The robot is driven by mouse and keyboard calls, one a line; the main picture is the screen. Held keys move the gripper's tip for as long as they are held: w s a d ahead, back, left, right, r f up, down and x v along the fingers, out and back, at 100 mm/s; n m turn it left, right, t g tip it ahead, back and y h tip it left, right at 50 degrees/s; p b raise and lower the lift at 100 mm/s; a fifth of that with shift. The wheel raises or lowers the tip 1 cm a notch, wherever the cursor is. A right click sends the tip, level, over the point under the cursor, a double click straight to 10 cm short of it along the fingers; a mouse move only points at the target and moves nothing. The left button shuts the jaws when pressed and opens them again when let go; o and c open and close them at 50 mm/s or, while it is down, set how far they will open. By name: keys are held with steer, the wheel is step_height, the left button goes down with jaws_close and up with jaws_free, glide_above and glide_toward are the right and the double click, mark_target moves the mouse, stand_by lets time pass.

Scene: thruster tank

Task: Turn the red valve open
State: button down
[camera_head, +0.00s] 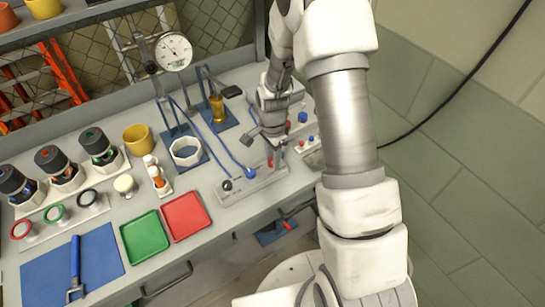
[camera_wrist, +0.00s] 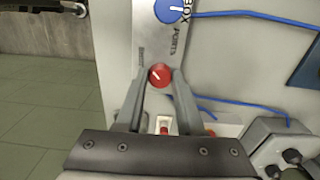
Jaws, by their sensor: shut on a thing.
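The red valve (camera_wrist: 160,76) is a small round red knob with a white pointer line, on a grey panel strip in the wrist view. The line runs slantwise across its face. My gripper (camera_wrist: 159,80) has one finger on each side of the knob and is shut on it. In the head view my gripper (camera_head: 269,147) reaches down to the right end of the grey valve strip (camera_head: 240,190). There only a small bit of red shows below the fingers, and the rest of the valve is hidden.
A blue knob (camera_head: 250,172) with a blue hose sits on the same strip, left of my gripper. A red tray (camera_head: 186,216) and a green tray (camera_head: 145,237) lie further left. A small panel with red and blue buttons (camera_head: 306,140) is close on the right.

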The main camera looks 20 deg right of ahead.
steer(key=n+b, duration=0.2)
steer(key=n, duration=0.2)
steer(key=shift+n, duration=0.4)
steer(key=n+b, duration=0.1)
steer(key=n, duration=0.3)
steer(key=shift+n+b, duration=0.3)
steer(key=shift+b, duration=0.05)
steer(key=n, duration=0.4)
steer(key=shift+b, duration=0.35)
steer(key=shift+n, duration=2.1)
steer(key=c, duration=0.5)
jaws_free()
steer(key=shift+r, duration=0.15)
